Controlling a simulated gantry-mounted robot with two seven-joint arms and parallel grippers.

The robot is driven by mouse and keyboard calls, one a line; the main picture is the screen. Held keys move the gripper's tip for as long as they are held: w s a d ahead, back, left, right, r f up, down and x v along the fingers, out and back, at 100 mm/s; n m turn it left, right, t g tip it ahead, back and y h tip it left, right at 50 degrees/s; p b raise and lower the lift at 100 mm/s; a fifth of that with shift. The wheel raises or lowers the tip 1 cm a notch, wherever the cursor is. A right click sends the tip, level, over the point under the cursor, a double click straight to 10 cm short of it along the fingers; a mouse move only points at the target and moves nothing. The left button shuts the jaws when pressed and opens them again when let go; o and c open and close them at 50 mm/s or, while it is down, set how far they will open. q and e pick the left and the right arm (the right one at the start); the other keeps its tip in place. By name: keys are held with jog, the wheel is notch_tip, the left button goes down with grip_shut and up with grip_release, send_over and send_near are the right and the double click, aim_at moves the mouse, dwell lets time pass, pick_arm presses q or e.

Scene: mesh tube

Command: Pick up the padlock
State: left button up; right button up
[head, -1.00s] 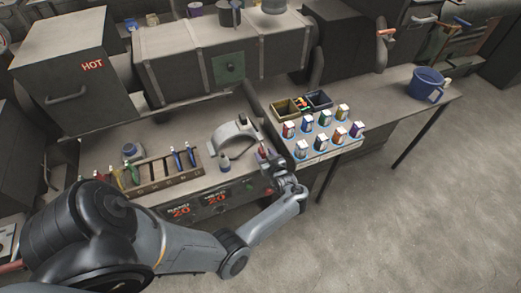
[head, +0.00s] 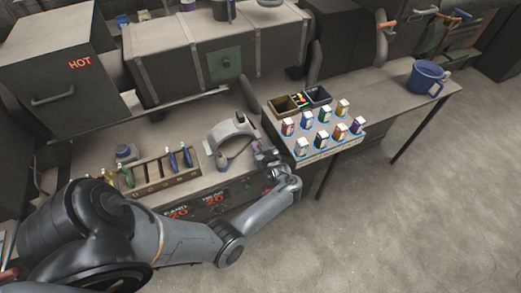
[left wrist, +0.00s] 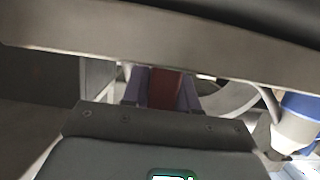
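My left gripper (head: 264,154) is low over the right end of the workbench, beside the grey arched holder (head: 228,134). In the left wrist view, its two purplish fingers (left wrist: 163,92) sit on either side of a dark red block, which looks like the padlock (left wrist: 165,88). The fingers look flush against both its sides, with no gap showing. In the head view the gripper hides this red thing. The padlock's shackle cannot be made out. My right gripper is in neither view.
Just right of the gripper, several coloured boxes (head: 325,116) stand on a tray with dark bins (head: 285,104) behind. A wooden rack (head: 155,172) with small tools lies left. A small bottle (head: 221,160) is near the holder. A blue mug (head: 426,77) stands far right.

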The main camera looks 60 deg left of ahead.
pick_arm(q)
grip_shut()
jog(key=shift+r, duration=0.15)
